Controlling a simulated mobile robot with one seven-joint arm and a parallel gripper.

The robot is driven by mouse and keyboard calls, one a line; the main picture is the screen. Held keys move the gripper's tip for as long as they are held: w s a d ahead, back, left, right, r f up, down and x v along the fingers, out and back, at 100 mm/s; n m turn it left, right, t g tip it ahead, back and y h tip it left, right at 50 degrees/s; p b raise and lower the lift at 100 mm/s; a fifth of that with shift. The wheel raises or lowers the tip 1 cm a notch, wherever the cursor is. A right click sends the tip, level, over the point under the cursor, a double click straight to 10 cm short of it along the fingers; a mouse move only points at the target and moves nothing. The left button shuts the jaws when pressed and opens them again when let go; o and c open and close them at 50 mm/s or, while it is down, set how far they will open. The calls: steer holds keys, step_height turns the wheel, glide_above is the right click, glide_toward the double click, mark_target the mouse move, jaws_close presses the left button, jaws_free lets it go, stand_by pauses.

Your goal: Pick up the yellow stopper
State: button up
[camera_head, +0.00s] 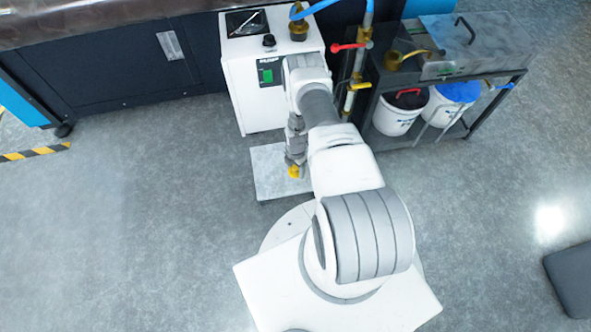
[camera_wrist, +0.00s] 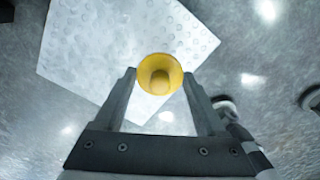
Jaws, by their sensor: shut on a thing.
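The yellow stopper (camera_head: 293,171) is a small round yellow piece at the tip of my gripper (camera_head: 297,162) in the head view. In the wrist view the stopper (camera_wrist: 160,74) sits between the two dark fingers of my gripper (camera_wrist: 160,82), near their tips. The fingers touch it on both sides, so my gripper is shut on it. The stopper appears above a pale, dimpled square plate (camera_wrist: 95,45), which also shows in the head view (camera_head: 268,180). How far it is above the plate I cannot tell.
A white machine (camera_head: 252,95) with a green switch stands just behind the plate. Pipes with a red valve handle (camera_head: 350,46) rise to its right. A dark shelf (camera_head: 470,70) holds white buckets (camera_head: 395,120). The grey floor (camera_head: 150,220) at left is clear.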

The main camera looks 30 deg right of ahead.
steer(key=s+d+r+p, duration=0.3)
steer(key=s+d+r, duration=0.4)
steer(key=d, duration=0.2)
steer(key=shift+d+r+p, duration=0.2)
steer(key=shift+r+p, duration=0.2)
steer(key=shift+s+d, duration=0.1)
